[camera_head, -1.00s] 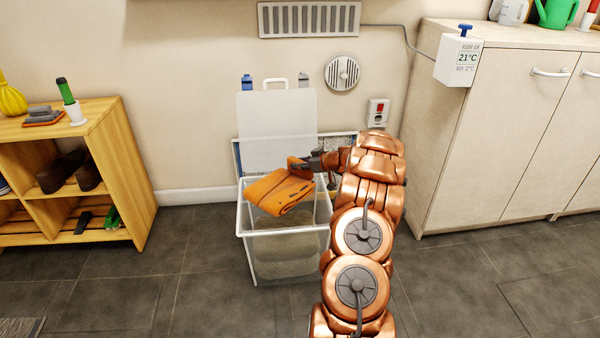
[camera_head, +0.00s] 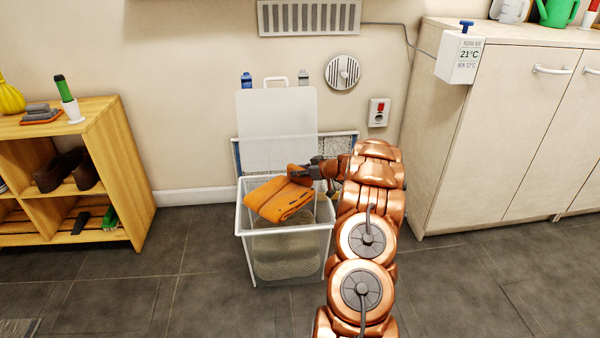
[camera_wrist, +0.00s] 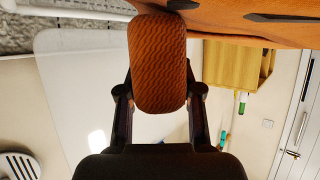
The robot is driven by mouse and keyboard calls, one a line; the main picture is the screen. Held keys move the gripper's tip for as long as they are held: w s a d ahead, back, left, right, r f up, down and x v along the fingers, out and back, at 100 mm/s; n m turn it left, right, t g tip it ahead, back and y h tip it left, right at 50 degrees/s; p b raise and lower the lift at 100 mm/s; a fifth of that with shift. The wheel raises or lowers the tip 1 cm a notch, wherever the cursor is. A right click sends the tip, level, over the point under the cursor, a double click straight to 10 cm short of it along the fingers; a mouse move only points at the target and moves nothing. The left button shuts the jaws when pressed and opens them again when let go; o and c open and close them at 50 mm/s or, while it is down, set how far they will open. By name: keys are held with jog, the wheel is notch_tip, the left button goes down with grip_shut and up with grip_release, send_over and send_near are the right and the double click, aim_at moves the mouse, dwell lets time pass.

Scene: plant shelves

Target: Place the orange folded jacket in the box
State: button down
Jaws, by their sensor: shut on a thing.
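The orange folded jacket (camera_head: 280,198) hangs at the opening of the white-framed, see-through box (camera_head: 284,231), near the rim. My gripper (camera_head: 306,173) is shut on the jacket's right end, above the back right part of the box. In the wrist view the jacket (camera_wrist: 262,22) fills the top right, and a rolled orange part (camera_wrist: 158,65) sits between the fingers. The box's lid (camera_head: 277,130) stands upright against the wall. Something pale and woven (camera_head: 286,262) shows through the box's front, low down. Whether the jacket touches the rim I cannot tell.
A wooden shelf (camera_head: 119,165) with shoes and brushes stands at the left. A pale cabinet (camera_head: 500,130) stands at the right.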

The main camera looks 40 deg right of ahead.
jog(key=shift+f+b, duration=0.3)
jog(key=shift+b, duration=0.35)
jog(key=c, duration=0.8)
grip_release()
jog(key=shift+o, duration=0.2)
jog(key=shift+r+p, duration=0.15)
jog(key=shift+p, duration=0.15)
